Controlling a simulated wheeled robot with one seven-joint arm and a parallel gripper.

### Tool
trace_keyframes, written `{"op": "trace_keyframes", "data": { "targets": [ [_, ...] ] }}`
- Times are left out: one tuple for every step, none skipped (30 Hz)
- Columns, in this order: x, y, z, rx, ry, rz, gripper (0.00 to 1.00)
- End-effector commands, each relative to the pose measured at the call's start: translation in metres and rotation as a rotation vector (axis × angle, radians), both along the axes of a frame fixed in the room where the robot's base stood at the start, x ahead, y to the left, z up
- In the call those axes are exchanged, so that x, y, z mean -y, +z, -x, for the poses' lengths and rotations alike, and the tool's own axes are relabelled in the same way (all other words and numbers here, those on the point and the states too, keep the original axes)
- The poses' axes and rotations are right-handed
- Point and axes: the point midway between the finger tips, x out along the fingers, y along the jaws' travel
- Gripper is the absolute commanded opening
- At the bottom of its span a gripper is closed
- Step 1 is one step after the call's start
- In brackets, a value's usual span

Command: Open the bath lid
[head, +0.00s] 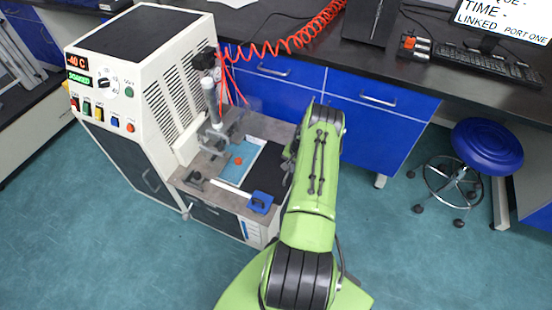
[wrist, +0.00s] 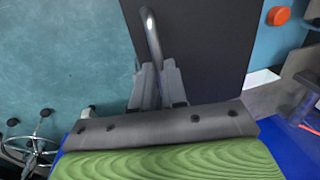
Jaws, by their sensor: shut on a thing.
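The bath lid is a dark flat panel (wrist: 200,40), seen in the wrist view with a curved metal bar handle (wrist: 151,36) on it. My gripper (wrist: 160,82) is shut on the handle, the bar running up from between its two grey fingers. In the head view the lid (head: 266,178) lies over the right part of the bath top, and my green arm hides the handle and most of the gripper. The bath (head: 233,175) shows light blue to the left of the lid, with an orange round thing (head: 238,160) in it.
The white machine cabinet (head: 140,80) with displays and knobs stands left of the bath. A blue block (head: 260,202) sits at the bath's front edge. A blue drawer bench (head: 290,85) is behind. A blue stool (head: 487,146) stands right, with open floor between.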

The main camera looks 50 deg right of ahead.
Motion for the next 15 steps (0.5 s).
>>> {"op": "trace_keyframes", "data": {
  "targets": [
    [0.004, 0.001, 0.012, -0.003, -0.005, -0.002, 0.0],
    [0.005, 0.001, 0.018, -0.002, -0.004, -0.001, 0.0],
    [0.007, 0.001, 0.025, -0.001, -0.003, 0.0, 0.0],
    [0.009, 0.001, 0.029, -0.001, -0.003, 0.0, 0.0],
    [0.01, 0.0, 0.034, -0.001, -0.003, 0.0, 0.0],
    [0.011, 0.0, 0.039, -0.001, -0.002, 0.0, 0.0],
    [0.012, 0.0, 0.042, -0.001, -0.002, 0.0, 0.0],
    [0.013, 0.0, 0.045, -0.001, -0.002, -0.001, 0.0],
    [0.014, 0.0, 0.048, 0.0, -0.001, -0.001, 0.0],
    [0.014, 0.0, 0.049, 0.0, -0.001, -0.001, 0.0],
    [0.015, 0.0, 0.051, -0.001, 0.0, -0.002, 0.0],
    [0.015, 0.0, 0.052, -0.001, 0.0, -0.002, 0.0],
    [0.015, 0.0, 0.053, 0.0, 0.0, -0.001, 0.0],
    [0.015, 0.0, 0.054, 0.0, 0.0, -0.001, 0.0],
    [0.015, 0.0, 0.054, 0.0, 0.0, -0.001, 0.0]
  ]
}}
